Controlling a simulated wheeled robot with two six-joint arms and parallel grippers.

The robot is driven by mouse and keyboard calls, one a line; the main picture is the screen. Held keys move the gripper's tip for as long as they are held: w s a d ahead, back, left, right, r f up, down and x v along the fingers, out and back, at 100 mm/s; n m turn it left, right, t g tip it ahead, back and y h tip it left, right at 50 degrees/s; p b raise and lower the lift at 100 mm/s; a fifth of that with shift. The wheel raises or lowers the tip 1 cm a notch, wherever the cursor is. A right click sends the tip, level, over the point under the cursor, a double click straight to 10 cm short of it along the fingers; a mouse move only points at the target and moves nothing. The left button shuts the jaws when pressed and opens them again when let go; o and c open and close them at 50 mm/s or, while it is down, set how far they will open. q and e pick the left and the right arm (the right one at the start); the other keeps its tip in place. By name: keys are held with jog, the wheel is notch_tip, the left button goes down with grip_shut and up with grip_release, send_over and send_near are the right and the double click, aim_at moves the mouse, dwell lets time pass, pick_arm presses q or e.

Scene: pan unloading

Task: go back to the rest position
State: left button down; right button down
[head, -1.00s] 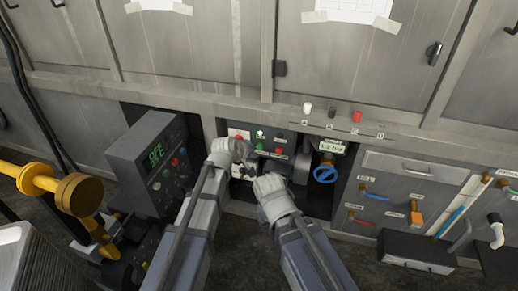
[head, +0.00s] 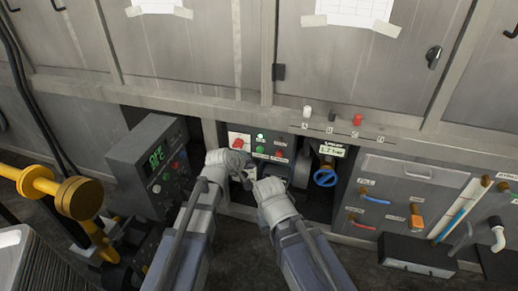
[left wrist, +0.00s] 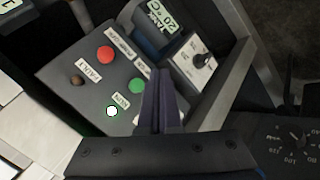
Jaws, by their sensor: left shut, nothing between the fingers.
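My left gripper (head: 243,174) is shut and empty in front of the small dark control panel (head: 270,142), low in the head view. In the left wrist view its closed fingers (left wrist: 157,100) stand before the panel's green button (left wrist: 136,86) and lit lamp (left wrist: 112,112). I cannot tell from this whether they touch the panel. My right gripper (head: 252,177) is close beside the left one, slightly to its right. Its fingers are small and partly hidden, so its opening is unclear.
A grey box with a green display (head: 155,157) stands left of my arms. A blue valve wheel (head: 325,177) is right of the panel. A yellow pipe (head: 75,197) is at the left.

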pick_arm(q)
jog(key=shift+s, duration=0.1)
jog(key=s+a+f+m+g+y+p, duration=0.1)
jog(key=s+a+f+m+g+y, duration=0.15)
jog(key=s, duration=0.55)
jog(key=s+a+f+m+g+y, duration=0.1)
jog(key=s+m+g, duration=0.25)
jog(key=s, duration=0.55)
jog(key=s+a+f+m+g+y+p, duration=0.15)
jog(key=s+m, duration=0.25)
jog(key=s, duration=0.4)
notch_tip(320, 180, up, 36)
jog(key=p, duration=3.4)
jog(key=shift+f+y, duration=0.2)
jog(key=shift+y, duration=0.1)
jog(key=shift+w+d+g, duration=0.1)
jog(key=shift+g, duration=0.15)
